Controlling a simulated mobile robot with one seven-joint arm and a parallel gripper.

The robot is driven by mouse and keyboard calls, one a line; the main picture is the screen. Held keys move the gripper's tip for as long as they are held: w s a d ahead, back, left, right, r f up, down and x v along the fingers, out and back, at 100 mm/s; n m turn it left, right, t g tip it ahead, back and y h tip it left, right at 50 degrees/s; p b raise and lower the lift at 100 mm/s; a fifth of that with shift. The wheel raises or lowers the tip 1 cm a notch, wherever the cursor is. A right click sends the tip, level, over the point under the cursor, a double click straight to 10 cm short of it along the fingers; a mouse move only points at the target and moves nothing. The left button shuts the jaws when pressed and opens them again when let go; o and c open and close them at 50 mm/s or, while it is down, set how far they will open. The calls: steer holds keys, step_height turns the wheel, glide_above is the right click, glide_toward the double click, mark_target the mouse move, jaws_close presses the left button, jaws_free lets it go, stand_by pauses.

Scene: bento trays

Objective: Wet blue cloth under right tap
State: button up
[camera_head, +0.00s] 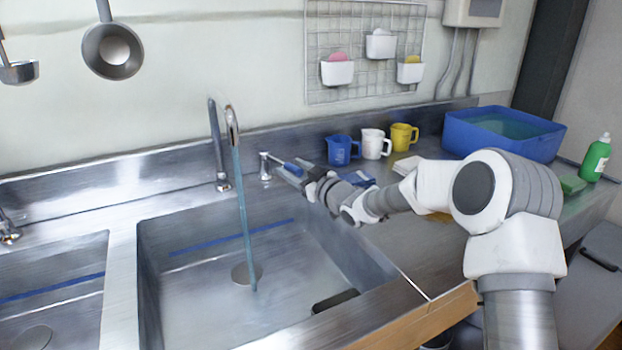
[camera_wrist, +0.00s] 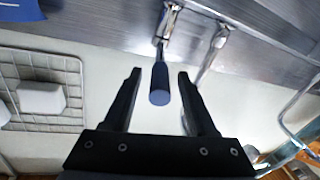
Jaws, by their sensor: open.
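The right tap (camera_head: 218,150) stands behind the right sink basin, and a thin bluish stream of water (camera_head: 244,215) runs from its spout into the basin. Its blue-ended lever (camera_head: 291,168) points toward my gripper (camera_head: 303,178). In the wrist view, the lever's blue end (camera_wrist: 160,85) lies between the two open fingers of my gripper (camera_wrist: 160,76), with gaps on both sides. A blue, cloth-like piece (camera_head: 358,180) lies on the counter right of the basin, partly hidden by my arm. Nothing is held.
Blue, white and yellow mugs (camera_head: 342,150) (camera_head: 375,144) (camera_head: 403,137) stand at the back of the counter. A blue tub of water (camera_head: 470,135), a green bottle (camera_head: 596,160) and a green sponge (camera_head: 572,184) are to the right. A wire rack (camera_head: 330,35) hangs above. A dark object (camera_head: 335,299) lies by the basin's front rim.

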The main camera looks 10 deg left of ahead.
steer(key=p+v, duration=0.1)
steer(key=v, duration=0.9)
steer(key=shift+d+r, duration=0.1)
steer(key=s+d+r+m+h, duration=0.35)
steer(key=s+d+h, duration=0.3)
steer(key=d, duration=0.45)
steer(key=s+d+r+m+h, duration=0.3)
steer(key=s+d+r+h, duration=0.15)
steer(key=d+h, duration=0.4)
steer(key=s+d+f+m+g+p, duration=0.1)
steer(key=s+d+m+g, duration=0.25)
steer(key=s, duration=0.95)
steer(key=s+d+f+m+g, duration=0.1)
steer(key=s+d+m+g, duration=0.3)
steer(key=s, duration=0.9)
step_height(320, 180, up, 16)
steer(key=n+t+p, duration=0.1)
steer(key=t+p, duration=0.1)
steer(key=p, duration=1.4)
steer(key=shift+w+d+y+p, duration=0.2)
steer(key=shift+d+y+p, duration=0.2)
steer(key=shift+d, duration=0.1)
